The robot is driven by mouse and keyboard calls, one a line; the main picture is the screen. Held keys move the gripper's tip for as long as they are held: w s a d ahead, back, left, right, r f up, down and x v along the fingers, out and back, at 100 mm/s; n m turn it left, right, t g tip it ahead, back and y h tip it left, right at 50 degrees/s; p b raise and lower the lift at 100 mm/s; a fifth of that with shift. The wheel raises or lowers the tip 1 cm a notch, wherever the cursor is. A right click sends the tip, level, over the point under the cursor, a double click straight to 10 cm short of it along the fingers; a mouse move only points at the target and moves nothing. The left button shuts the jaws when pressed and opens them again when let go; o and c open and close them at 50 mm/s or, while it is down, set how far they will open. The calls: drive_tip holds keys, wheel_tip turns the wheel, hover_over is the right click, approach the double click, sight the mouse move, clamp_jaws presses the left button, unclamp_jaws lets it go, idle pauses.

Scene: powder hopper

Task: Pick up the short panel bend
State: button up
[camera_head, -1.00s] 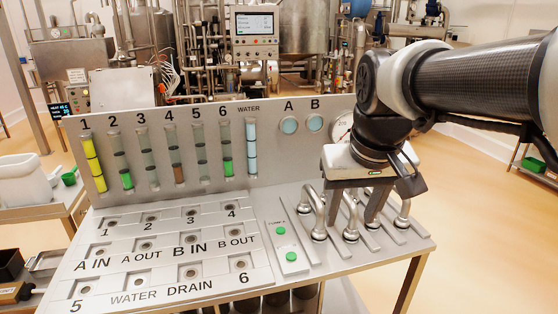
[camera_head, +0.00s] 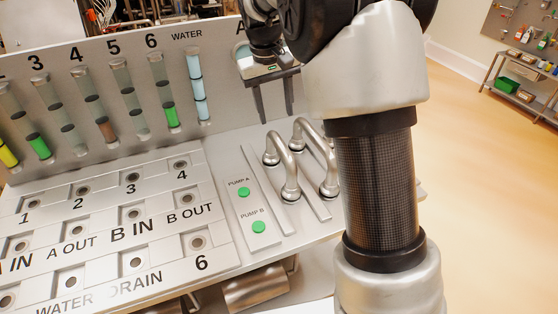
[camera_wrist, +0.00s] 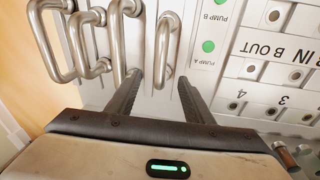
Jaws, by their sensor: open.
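Several bent steel pipes, the panel bends, stand on the right part of the panel. In the head view the nearest bend (camera_head: 291,177) is beside the pump buttons, with another bend (camera_head: 327,160) behind it, partly hidden by my arm. The wrist view shows several bends of differing span: one (camera_wrist: 165,48) nearest the pump strip, and a smaller-looking one (camera_wrist: 84,45) farther left. I cannot tell surely which is the short one. My gripper (camera_head: 276,119) is open and empty, pointing down above and behind the bends. In the wrist view its fingertips (camera_wrist: 160,76) straddle the line of the nearest bend.
The pump strip (camera_head: 252,205) with green buttons lies left of the bends. The labelled port plate (camera_head: 115,225) fills the panel's left. The upright back panel (camera_head: 105,140) with sight tubes stands close behind my gripper. Open floor (camera_head: 470,180) lies to the right.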

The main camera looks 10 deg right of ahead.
sight(280, 142)
drive_tip(key=f, duration=0.5)
drive_tip(key=w+d+f, duration=0.1)
drive_tip(key=f, duration=0.2)
drive_tip(key=shift+f, duration=0.25)
drive_tip(key=shift+w+d+f, duration=0.1)
drive_tip(key=shift+d+f, duration=0.1)
drive_tip(key=shift+f, duration=1.1)
drive_tip(key=shift+w+d+f, duration=0.1)
drive_tip(key=shift+d+f, duration=0.05)
drive_tip(key=shift+f, duration=1.15)
drive_tip(key=shift+f, duration=0.25)
drive_tip(key=shift+c, duration=0.2)
clamp_jaws()
